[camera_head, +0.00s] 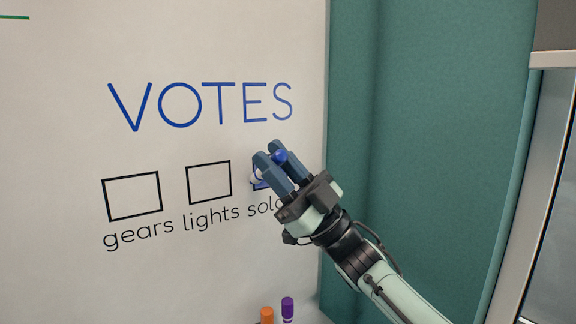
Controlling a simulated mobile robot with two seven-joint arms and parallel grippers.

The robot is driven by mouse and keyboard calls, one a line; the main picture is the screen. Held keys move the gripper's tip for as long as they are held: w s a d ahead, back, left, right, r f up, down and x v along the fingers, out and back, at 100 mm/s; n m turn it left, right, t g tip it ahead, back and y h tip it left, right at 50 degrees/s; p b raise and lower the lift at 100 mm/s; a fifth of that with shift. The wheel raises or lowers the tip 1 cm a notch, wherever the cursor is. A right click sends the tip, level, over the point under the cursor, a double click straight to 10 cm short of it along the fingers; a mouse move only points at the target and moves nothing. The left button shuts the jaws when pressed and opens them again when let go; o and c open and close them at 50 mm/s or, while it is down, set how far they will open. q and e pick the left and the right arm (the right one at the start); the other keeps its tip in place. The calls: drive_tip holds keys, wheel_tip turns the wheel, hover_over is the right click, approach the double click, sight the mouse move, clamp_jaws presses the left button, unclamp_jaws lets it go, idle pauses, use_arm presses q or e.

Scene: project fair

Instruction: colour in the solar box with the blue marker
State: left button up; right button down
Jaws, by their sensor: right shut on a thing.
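The board (60,110) carries the blue word "VOTES" and a row of outlined boxes labelled "gears", "lights" and a partly hidden "sola...". The solar box (256,184) is at the right of the row, and my gripper covers most of it. Some blue shows at its visible left part. My right gripper (267,166) is shut on the blue marker (279,157), which has a white body and a blue end. The marker is in front of the solar box; I cannot tell whether its tip touches the board. My left gripper is not in view.
The gears box (133,196) and the lights box (209,182) are empty inside. An orange marker (267,314) and a purple marker (288,308) stand at the bottom edge. A teal panel (430,110) is right of the board.

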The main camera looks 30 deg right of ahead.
drive_tip(key=shift+s+f+b, duration=0.15)
drive_tip(key=shift+s+b, duration=0.15)
drive_tip(key=shift+b, duration=0.1)
drive_tip(key=s+b, duration=0.3)
drive_tip(key=s, duration=0.2)
drive_tip(key=shift+s+d, duration=0.1)
drive_tip(key=shift+d, duration=0.05)
